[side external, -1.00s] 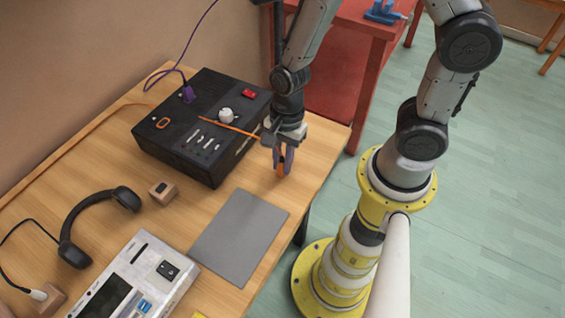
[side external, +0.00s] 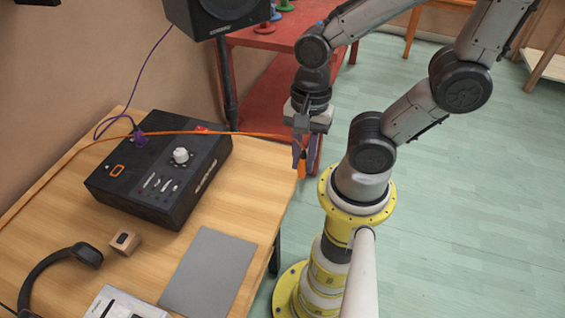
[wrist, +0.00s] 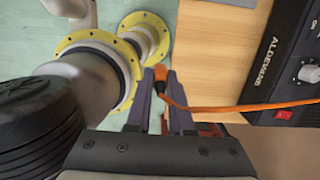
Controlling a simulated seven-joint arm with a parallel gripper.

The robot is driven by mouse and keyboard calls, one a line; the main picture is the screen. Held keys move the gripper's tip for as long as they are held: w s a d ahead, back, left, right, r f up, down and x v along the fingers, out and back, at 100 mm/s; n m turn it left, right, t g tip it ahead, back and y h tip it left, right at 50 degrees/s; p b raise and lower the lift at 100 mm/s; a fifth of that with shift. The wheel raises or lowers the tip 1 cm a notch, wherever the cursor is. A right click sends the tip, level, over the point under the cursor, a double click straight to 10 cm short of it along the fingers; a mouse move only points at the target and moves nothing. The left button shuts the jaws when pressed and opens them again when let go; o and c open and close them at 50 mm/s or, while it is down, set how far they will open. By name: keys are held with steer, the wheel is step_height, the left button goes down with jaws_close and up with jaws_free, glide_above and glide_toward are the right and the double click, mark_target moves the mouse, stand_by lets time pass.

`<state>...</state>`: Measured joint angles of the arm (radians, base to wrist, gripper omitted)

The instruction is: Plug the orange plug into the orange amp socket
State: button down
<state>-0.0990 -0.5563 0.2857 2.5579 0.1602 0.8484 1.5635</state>
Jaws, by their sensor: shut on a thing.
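My gripper (side external: 302,162) is shut on the orange plug (side external: 302,170) and points down, off the table's right edge. In the wrist view the orange plug (wrist: 161,74) sits between the two fingers (wrist: 160,95), with its orange cable (wrist: 235,107) leading off to the right. The black amp (side external: 130,196) stands on the table, left of my gripper and well apart from it. An orange-outlined socket (side external: 117,170) shows on its top, near the left side. The amp's edge, red switch and knob show at the right of the wrist view (wrist: 270,75).
A purple plug (side external: 140,138) with its cable sits at the amp's back. The orange cable (side external: 215,133) stretches across the amp's back. A wooden block (side external: 124,242), headphones (side external: 50,265) and grey mat (side external: 211,270) lie in front. A speaker and red table stand behind.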

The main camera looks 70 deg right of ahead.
steer(key=w+a+r, duration=0.1)
steer(key=w+r, duration=0.4)
steer(key=w, duration=0.4)
steer(key=w+a+r, duration=0.2)
steer(key=w+r, duration=0.3)
steer(key=w, duration=0.4)
steer(key=w+a+r, duration=0.1)
steer(key=w+r, duration=0.4)
steer(key=w, duration=0.4)
steer(key=w+a+f, duration=0.2)
steer(key=w, duration=0.4)
steer(key=w+a+f, duration=0.2)
steer(key=w, duration=0.3)
steer(key=w+a+f, duration=0.2)
steer(key=w+f, duration=0.2)
steer(key=f, duration=0.4)
steer(key=shift+w+f, duration=0.1)
steer(key=shift+f, duration=2.8)
steer(key=shift+f, duration=1.5)
